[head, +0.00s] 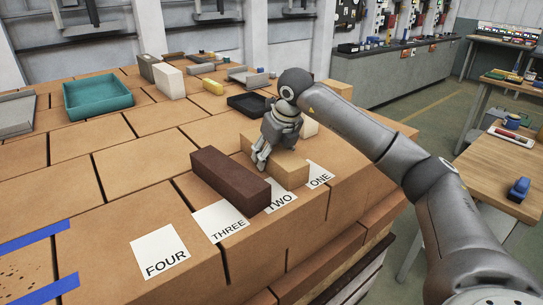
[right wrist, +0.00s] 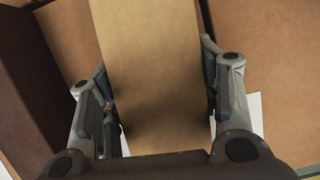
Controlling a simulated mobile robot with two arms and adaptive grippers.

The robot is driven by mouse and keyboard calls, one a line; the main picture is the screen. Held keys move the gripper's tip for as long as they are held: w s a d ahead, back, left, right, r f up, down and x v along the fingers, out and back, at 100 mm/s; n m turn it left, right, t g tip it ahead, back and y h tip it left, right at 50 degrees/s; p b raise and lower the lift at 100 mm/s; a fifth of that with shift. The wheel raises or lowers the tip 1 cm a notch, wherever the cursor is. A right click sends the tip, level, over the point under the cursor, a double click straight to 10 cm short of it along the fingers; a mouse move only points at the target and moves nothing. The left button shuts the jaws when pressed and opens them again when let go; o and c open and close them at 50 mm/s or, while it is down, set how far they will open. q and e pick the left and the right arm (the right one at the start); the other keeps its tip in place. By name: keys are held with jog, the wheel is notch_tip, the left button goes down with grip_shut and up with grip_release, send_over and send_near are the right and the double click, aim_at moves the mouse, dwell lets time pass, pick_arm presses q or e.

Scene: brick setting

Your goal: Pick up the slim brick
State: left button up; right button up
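A tan brick (head: 287,173) lies on the brick-block surface near the cards marked ONE and TWO. A dark brown, long brick (head: 230,179) lies just left of it, near cards TWO and THREE; I cannot tell for sure which of them is the slim brick. My right gripper (head: 262,158) is low over the tan brick. In the right wrist view, the fingers of the right gripper (right wrist: 160,112) stand wide apart on either side of the tan brick (right wrist: 152,65), with slivers of white beside it. The dark brick (right wrist: 22,90) is at the left there. My left gripper is not in view.
Number cards, such as FOUR (head: 160,252), lie along the front edge. A teal tray (head: 97,111), a black tray (head: 247,104), a white block (head: 169,80) and a yellow item (head: 213,86) are farther back.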

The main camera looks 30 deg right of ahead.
jog(key=c, duration=0.7)
jog(key=shift+w, duration=0.1)
jog(key=shift+r, duration=0.2)
